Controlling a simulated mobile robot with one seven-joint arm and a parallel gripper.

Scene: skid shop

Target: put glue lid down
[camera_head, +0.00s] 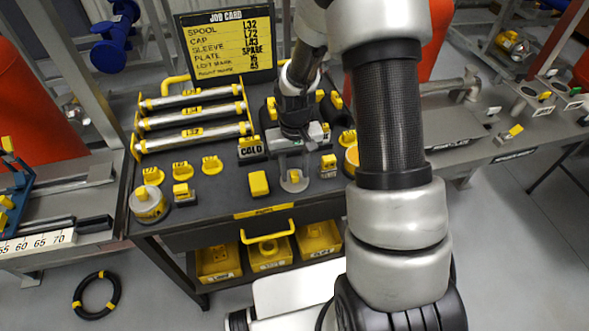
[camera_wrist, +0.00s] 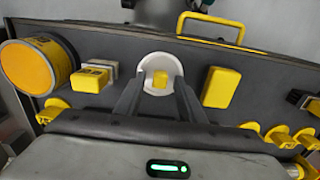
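A pale grey round piece with a yellow block at its middle (camera_wrist: 160,78), which I take for the glue lid, is at the front of the black cart top. It also shows in the head view (camera_head: 294,183), below my gripper. My gripper (camera_head: 294,172) points down over it. Whether the fingers press on the rim, and whether the lid rests on the top, I cannot tell. No label on it is readable.
A yellow block (camera_head: 259,183) stands close left of the lid; a yellow-topped block (camera_head: 328,166) stands to the right. A round yellow-and-grey tin (camera_head: 149,204) is at the left corner. Yellow-ended rollers (camera_head: 193,110) lie behind. The drawer handle (camera_head: 267,231) is in front.

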